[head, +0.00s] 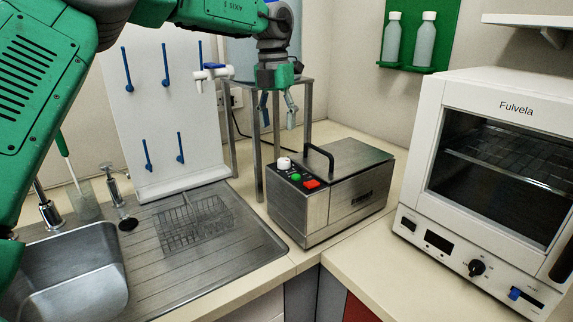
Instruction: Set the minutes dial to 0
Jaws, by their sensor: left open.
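Two dials show, and I cannot read which is marked minutes. A white round knob (284,163) stands on the top left of a steel box (335,190), beside a green button (295,177) and a red switch (311,184). A black dial (477,267) is on the front panel of the white Fulvela oven (421,203) at the right; its markings are too small to read. My left gripper (278,108) is open and empty, pointing down above and behind the steel box, apart from both dials. My right gripper is not in view.
The steel box has a black lid handle (319,155). A metal stand (257,155) is behind it, close to my left gripper. A sink (75,275) and wire basket (194,222) lie left. Counter between box and oven (390,265) is clear.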

